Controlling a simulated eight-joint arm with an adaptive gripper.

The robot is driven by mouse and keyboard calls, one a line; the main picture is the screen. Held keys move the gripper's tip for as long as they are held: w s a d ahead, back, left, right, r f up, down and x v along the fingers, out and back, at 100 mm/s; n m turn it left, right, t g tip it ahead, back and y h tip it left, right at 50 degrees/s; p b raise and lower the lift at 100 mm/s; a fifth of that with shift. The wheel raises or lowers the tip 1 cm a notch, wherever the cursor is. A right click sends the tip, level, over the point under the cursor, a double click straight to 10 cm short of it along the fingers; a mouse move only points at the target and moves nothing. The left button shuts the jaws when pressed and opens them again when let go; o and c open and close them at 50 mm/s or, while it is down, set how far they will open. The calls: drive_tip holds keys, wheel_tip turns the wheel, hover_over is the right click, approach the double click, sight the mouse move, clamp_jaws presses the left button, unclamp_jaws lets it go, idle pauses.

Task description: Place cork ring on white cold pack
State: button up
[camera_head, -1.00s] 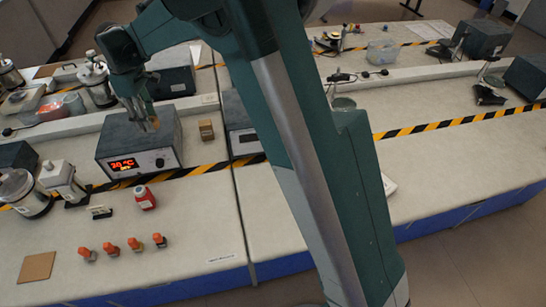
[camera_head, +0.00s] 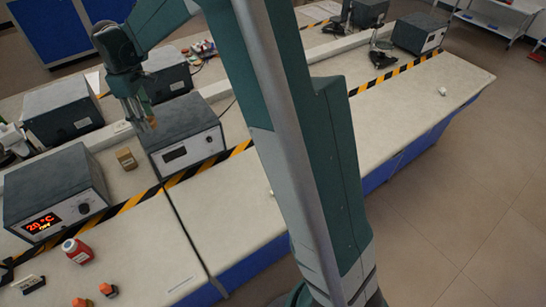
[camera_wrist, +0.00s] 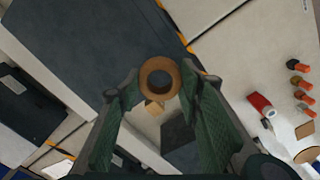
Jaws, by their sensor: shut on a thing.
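My gripper (camera_head: 146,122) is above the grey box with the dark display, high over the bench. In the wrist view my gripper (camera_wrist: 160,85) is shut on the cork ring (camera_wrist: 160,66), a brown ring with a dark centre held at the fingertips. In the head view the ring is too small to make out clearly at the fingertips. I cannot identify the white cold pack for certain in either view. A small white edge (camera_head: 271,193) shows beside my arm on the front bench, and my arm hides much around it.
Below are the grey box (camera_head: 187,154), a heater reading 20 °C (camera_head: 55,200), a small brown block (camera_head: 127,159) and a red jar (camera_head: 77,251). Orange-capped bottles (camera_head: 108,290) stand front left. A small white object (camera_head: 442,91) lies on the otherwise clear right bench (camera_head: 410,110).

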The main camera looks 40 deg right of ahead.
drive_tip(key=s+d+m, duration=0.1)
drive_tip(key=d, duration=0.4)
drive_tip(key=s+d+m, duration=0.1)
drive_tip(key=d, duration=0.5)
drive_tip(key=s+d, duration=0.1)
drive_tip(key=d, duration=0.5)
drive_tip(key=shift+s+d+m, duration=0.15)
drive_tip(key=shift+s+m, duration=0.25)
drive_tip(key=s+d+f+m, duration=0.1)
drive_tip(key=s+d+m, duration=0.3)
drive_tip(key=s+d, duration=1.1)
drive_tip(key=s+d+f+m, duration=0.1)
drive_tip(key=s+d+m, duration=0.2)
drive_tip(key=s+d, duration=1.15)
drive_tip(key=w+d+f, duration=0.2)
drive_tip(key=d+f, duration=0.2)
drive_tip(key=f, duration=0.7)
drive_tip(key=shift+w, duration=0.35)
drive_tip(key=shift+f, duration=2.9)
drive_tip(key=shift+f, duration=0.1)
